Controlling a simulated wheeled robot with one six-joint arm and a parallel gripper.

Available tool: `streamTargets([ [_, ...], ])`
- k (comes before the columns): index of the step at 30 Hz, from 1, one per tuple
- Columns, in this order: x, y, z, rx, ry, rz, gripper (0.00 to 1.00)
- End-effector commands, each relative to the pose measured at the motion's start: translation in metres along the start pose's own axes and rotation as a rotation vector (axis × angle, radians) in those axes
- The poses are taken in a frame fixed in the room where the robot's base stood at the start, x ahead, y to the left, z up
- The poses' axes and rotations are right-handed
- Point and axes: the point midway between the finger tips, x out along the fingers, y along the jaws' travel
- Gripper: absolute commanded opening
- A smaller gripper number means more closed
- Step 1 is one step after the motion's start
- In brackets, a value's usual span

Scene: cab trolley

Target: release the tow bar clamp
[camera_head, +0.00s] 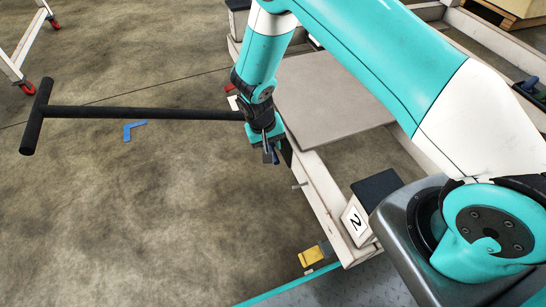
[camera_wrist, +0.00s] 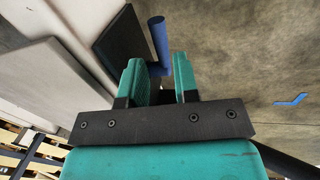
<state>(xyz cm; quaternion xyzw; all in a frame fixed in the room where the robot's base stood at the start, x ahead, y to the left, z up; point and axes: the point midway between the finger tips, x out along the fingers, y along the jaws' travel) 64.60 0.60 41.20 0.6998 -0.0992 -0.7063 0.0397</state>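The black tow bar (camera_head: 150,112) with its T-shaped end reaches left from the trolley in the head view. Its right end is partly hidden behind my wrist. A blue lever (camera_wrist: 158,40), which looks like the clamp's handle, stands beside a dark plate (camera_wrist: 120,42) in the wrist view. Its near end shows in the gap between my fingers; whether they touch it I cannot tell.
The trolley's pale frame (camera_head: 322,196) and grey deck board (camera_head: 325,95) lie right of my gripper. A blue corner mark (camera_head: 133,128) lies on the open floor at left.

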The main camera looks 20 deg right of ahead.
Motion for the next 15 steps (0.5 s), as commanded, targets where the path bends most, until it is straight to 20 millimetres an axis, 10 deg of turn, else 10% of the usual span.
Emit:
streamTargets([
  [15, 0.050, 0.000, -0.001, 0.000, 0.001, -0.001, 0.28],
])
